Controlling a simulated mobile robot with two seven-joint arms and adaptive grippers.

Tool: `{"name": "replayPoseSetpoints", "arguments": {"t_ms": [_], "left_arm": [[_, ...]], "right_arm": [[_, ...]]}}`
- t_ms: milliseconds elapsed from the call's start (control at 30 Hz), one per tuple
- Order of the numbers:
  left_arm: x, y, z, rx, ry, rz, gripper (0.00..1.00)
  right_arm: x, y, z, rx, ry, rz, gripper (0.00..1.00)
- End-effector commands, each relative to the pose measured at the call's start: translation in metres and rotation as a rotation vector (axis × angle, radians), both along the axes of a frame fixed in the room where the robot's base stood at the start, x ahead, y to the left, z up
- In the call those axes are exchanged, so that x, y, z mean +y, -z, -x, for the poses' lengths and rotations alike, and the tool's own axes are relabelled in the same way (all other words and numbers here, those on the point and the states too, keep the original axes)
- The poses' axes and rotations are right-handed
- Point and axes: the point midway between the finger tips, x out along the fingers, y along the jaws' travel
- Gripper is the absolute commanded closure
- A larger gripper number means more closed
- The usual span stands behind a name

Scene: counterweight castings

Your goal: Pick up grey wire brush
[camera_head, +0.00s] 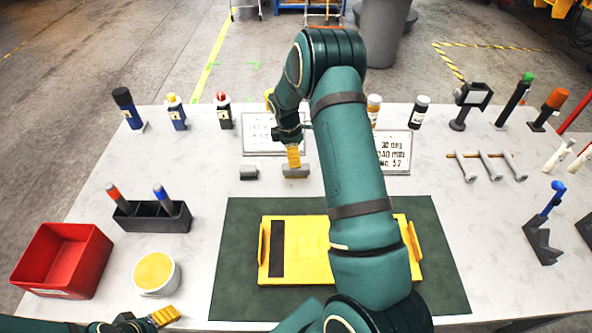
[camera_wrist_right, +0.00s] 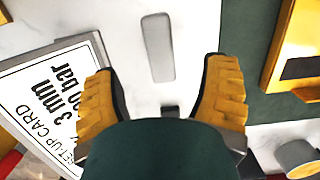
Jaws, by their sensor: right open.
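A grey block (camera_head: 296,172), which looks like the wire brush, lies on the white table behind the green mat. In the right wrist view it is a long, rounded grey bar (camera_wrist_right: 158,47) ahead of the fingers. My right gripper (camera_head: 293,156) is open and empty above it, its fingers spread to either side of the bar's line in the wrist view. A gripper finger covers part of the block in the head view. No bristles can be made out. My left gripper (camera_head: 164,316) is at the bottom left; its opening is unclear.
A small dark grey piece (camera_head: 248,173) lies just left of the block. Sign cards (camera_head: 262,146) stand behind. The yellow tray (camera_head: 305,270) is on the green mat (camera_head: 235,225). A black holder (camera_head: 140,222), red bin (camera_head: 85,270) and tub (camera_head: 157,275) are at left.

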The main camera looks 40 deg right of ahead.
Motion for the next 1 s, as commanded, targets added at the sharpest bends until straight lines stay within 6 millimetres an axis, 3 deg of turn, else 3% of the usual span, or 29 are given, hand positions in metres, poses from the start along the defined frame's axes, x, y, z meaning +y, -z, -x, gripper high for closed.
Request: {"name": "replayPoseSetpoints", "arguments": {"t_ms": [267,600,1000], "left_arm": [[0.000,-0.001,0.000,0.000,0.001,0.000,0.34],[0.000,-0.004,0.000,-0.001,0.001,0.001,0.34],[0.000,-0.004,0.000,0.000,0.000,0.001,0.34]], "right_arm": [[-0.001,0.021,0.001,0.000,-0.001,0.000,0.27],[-0.003,0.063,0.002,-0.002,0.001,0.000,0.27],[-0.003,0.066,0.002,-0.002,0.000,0.000,0.27]]}}
